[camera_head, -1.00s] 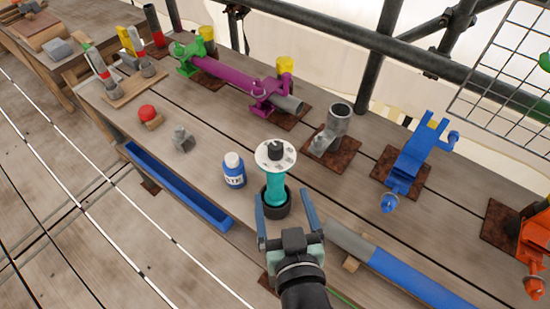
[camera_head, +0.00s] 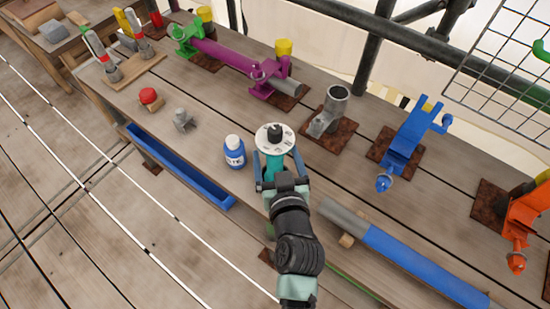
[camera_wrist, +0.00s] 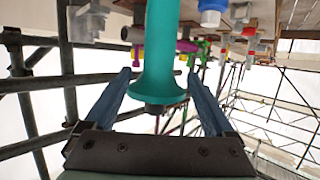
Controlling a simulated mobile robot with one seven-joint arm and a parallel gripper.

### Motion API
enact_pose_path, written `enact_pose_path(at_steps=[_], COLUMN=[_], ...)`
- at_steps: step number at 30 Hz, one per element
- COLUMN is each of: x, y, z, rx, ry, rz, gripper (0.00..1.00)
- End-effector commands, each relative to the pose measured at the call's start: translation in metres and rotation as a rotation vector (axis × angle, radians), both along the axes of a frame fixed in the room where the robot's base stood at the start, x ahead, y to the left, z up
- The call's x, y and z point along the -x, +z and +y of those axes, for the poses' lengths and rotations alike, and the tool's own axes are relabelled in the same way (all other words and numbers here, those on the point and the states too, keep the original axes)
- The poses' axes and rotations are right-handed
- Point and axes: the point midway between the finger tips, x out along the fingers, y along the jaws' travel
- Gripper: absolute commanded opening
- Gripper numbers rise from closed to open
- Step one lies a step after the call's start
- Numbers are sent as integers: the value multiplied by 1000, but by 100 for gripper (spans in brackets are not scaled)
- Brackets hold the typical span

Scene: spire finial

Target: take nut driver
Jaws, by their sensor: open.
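My gripper (camera_head: 279,160) is open, with one finger on each side of the teal handle. The wrist view shows the handle (camera_wrist: 161,45) between the two spread fingers (camera_wrist: 158,76), with a visible gap on both sides.
A blue and white bottle (camera_head: 234,152) stands close left of the tool. A grey-blue pipe (camera_head: 400,255) lies to the right. Behind are a grey elbow fitting (camera_head: 328,110) and a blue clamp (camera_head: 408,145). A blue trough (camera_head: 180,168) runs along the front edge.

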Motion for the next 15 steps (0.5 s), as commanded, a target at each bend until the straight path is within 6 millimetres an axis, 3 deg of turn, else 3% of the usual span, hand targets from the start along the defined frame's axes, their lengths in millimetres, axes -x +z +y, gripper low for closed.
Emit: enact_pose_path(at_steps=[7, 15], x=[-29, -37], y=[-9, -14], z=[2, 3], rx=[-1, 1], ry=[0, -2], rz=[-1, 0], gripper=[89, 89])
